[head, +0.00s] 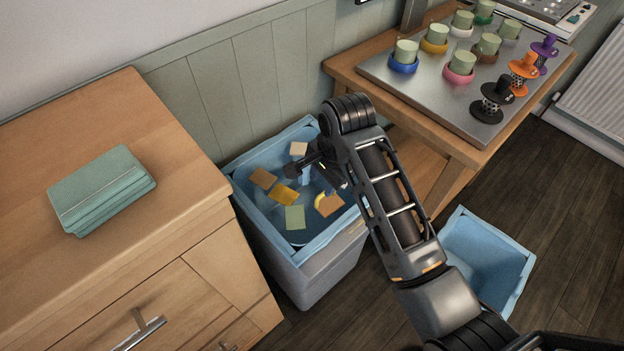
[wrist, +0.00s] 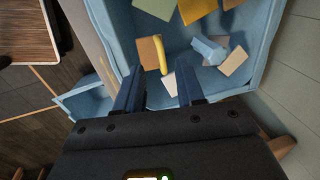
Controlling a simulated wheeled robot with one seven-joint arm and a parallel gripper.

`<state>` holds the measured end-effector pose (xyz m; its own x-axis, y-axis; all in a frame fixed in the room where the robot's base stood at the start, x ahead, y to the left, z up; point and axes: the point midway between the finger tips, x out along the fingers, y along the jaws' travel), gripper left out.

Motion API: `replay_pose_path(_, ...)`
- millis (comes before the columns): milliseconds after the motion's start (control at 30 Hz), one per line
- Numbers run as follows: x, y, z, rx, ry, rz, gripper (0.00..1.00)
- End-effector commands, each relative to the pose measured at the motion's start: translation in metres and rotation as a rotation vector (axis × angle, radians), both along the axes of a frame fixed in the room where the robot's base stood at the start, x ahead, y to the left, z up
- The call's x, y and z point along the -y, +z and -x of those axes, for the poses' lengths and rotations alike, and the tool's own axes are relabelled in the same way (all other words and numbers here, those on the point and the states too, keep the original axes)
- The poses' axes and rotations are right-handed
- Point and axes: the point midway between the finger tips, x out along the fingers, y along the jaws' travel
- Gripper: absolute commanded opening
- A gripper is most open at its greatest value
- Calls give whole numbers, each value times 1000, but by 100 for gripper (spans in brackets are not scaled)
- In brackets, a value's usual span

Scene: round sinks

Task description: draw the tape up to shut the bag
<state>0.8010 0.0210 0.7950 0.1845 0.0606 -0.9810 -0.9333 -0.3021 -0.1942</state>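A grey bin (head: 312,272) stands between the cabinet and the table, lined with a light blue bag (head: 240,200) folded over its rim. The bag's mouth is open, and its rim also shows in the wrist view (wrist: 122,35). Inside lie several flat tan, yellow and green pieces and a curved yellow item (wrist: 162,55). A light blue piece (wrist: 208,50) stands up among them; I cannot tell whether it is the tape. My gripper (wrist: 160,88) is over the bag's mouth, its two fingers apart with nothing seen between them. In the head view my arm partly hides it.
A wooden cabinet (head: 90,270) with a folded green stack (head: 103,188) is at the left. A table with a metal tray (head: 430,95) of cups and hat-shaped items is at the back right. A second blue-lined bin (head: 488,255) stands at the right on the dark floor.

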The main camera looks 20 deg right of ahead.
Motion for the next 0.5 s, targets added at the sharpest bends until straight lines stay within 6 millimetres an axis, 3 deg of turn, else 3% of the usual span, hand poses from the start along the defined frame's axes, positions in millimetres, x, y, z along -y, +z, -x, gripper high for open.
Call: replay_pose_path(500,-4,-66,-12,-1,1,0,38)
